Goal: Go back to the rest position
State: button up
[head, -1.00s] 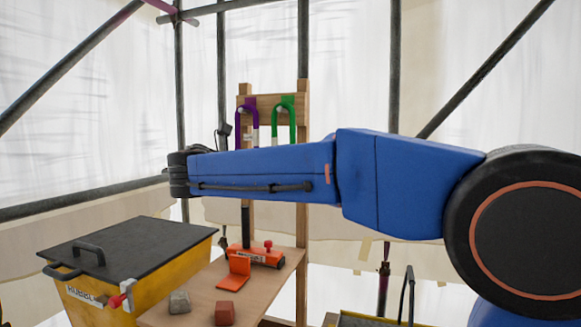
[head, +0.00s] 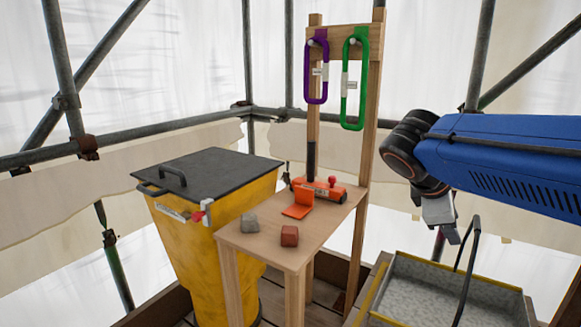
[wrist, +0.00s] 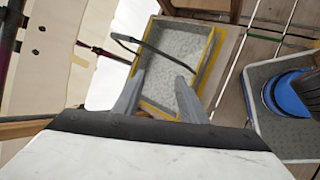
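My gripper (head: 447,222) hangs at the end of my blue arm at the right of the head view, pointing down. It is above and behind a yellow-edged tray (head: 372,307) with a grey speckled inside and a dark handle. In the wrist view my gripper (wrist: 158,90) shows two grey fingers spread apart with nothing between them. The tray (wrist: 208,72) shows beyond the fingertips there. I cannot tell the exact height of the gripper over it.
A wooden table (head: 262,248) holds a grey block (head: 250,222), a red block (head: 289,236) and an orange device (head: 320,189). A purple loop (head: 317,72) and a green loop (head: 354,80) hang above. A yellow bin (head: 185,245) with a dark lid (head: 205,170) stands left.

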jog(key=s+a+f+m+y, duration=0.2)
jog(key=s+f+m+y, duration=0.1)
jog(key=s+f+m, duration=0.3)
jog(key=s+a+f+m+t+y, duration=0.1)
jog(key=s+a+f+m+y, duration=0.2)
jog(key=s+f+m, duration=0.4)
notch_tip(320, 180, down, 3)
jog(key=shift+s+y, duration=0.7)
jog(key=shift+s, duration=0.1)
jog(key=shift+c, duration=0.9)
